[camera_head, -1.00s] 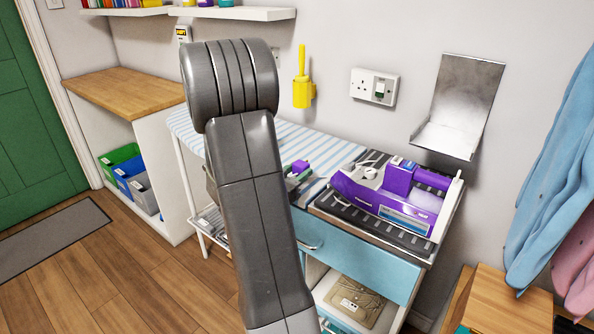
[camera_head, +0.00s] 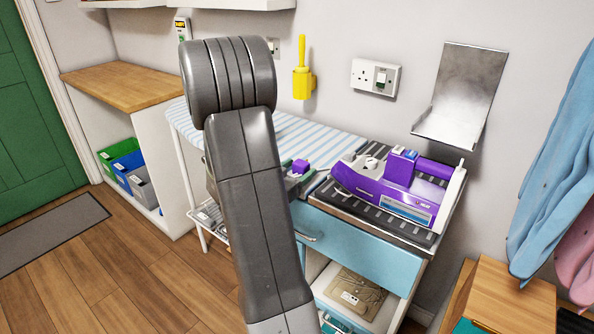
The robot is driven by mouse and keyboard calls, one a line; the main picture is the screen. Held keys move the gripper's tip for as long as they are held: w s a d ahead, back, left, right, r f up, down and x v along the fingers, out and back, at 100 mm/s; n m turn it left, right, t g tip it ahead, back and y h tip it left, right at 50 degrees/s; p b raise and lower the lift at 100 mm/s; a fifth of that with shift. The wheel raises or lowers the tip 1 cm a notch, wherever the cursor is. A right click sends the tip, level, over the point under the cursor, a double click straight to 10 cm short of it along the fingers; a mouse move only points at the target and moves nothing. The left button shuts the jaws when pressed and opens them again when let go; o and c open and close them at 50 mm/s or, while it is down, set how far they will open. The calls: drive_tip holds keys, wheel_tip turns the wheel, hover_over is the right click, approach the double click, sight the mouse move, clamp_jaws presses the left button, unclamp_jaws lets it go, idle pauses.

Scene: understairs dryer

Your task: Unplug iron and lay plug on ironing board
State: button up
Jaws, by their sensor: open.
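The ironing board (camera_head: 310,138) has a blue-and-white striped cover and runs behind my arm. A white double wall socket (camera_head: 375,77) is above its right end, with a dark and green part on its right half. Another white socket (camera_head: 274,46) shows partly beside my arm. A small purple and green object (camera_head: 299,169) is at the board's front edge, partly hidden by my arm; I cannot tell what it is. I cannot make out the iron or its plug clearly. My gripper is hidden behind my arm.
A metal wall bracket (camera_head: 462,95) and a yellow brush holder (camera_head: 303,82) are on the wall. Blue clothes (camera_head: 560,170) hang at right.

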drive_tip(key=v, duration=1.3)
drive_tip(key=shift+s+a+p, duration=0.25)
drive_tip(key=shift+s+p, duration=0.05)
drive_tip(key=shift+p, duration=0.1)
drive_tip(key=shift+w+d, duration=0.1)
drive_tip(key=x, duration=1.4)
drive_tip(key=shift+b, duration=0.4)
drive_tip(key=shift+r+p, duration=0.6)
drive_tip(key=shift+r, duration=0.05)
drive_tip(key=shift+r+p, duration=0.4)
drive_tip(key=shift+r, duration=0.2)
drive_tip(key=shift+f, duration=0.1)
